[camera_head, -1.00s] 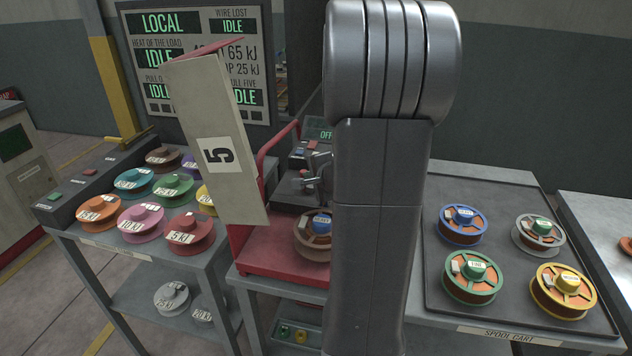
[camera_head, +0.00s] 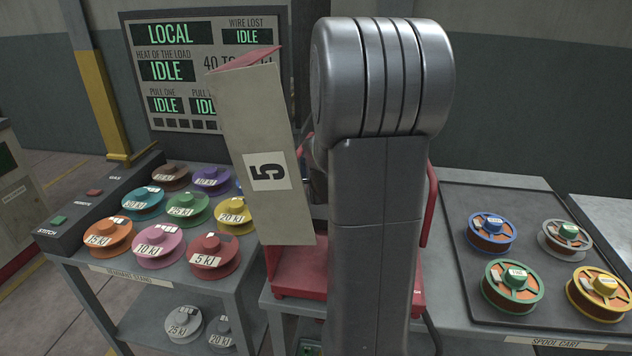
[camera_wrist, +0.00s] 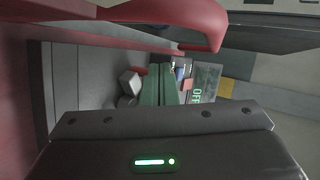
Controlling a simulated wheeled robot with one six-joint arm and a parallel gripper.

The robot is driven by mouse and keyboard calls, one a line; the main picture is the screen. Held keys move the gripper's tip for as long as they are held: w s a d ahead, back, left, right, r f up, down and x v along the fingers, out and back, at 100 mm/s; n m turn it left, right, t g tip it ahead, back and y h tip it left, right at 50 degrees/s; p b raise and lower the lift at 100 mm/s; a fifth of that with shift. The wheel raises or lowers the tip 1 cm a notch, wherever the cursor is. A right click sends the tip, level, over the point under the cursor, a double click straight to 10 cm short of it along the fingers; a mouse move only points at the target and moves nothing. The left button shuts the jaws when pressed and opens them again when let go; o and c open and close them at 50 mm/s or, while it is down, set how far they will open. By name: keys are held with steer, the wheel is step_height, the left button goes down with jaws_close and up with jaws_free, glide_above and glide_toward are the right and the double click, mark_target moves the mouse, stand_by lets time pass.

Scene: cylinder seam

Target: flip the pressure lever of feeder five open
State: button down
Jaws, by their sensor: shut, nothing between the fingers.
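Feeder five (camera_head: 300,275) is a red-framed machine with a pale raised panel (camera_head: 262,150) marked 5. My arm stands in front of it in the head view and hides most of its inside. The pressure lever cannot be made out in the head view. In the wrist view, feeder five's red frame (camera_wrist: 190,18) runs across the top, with a grey block (camera_wrist: 130,83) and a small display (camera_wrist: 203,85) reading OFF beyond. I cannot tell which part there is the lever. My gripper (camera_wrist: 163,115) shows as a dark body low in the wrist view, shut and empty.
A stand (camera_head: 130,268) with several coloured weight discs is on the left. The spool cart (camera_head: 470,345) with several wire spools is on the right. A status board (camera_head: 205,75) stands behind. My arm is close to the raised panel.

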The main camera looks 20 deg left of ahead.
steer(key=shift+w+a, duration=0.2)
stand_by(0.6)
steer(key=p+v, duration=0.3)
steer(key=v, duration=1.1)
steer(key=shift+p, duration=0.4)
steer(key=shift+w+f, duration=0.1)
steer(key=shift+w, duration=0.05)
steer(key=b+x, duration=0.3)
steer(key=x, duration=1)
steer(key=shift+w+a+f+b, duration=0.1)
steer(key=shift+w+a+b, duration=0.05)
steer(key=shift+b, duration=0.2)
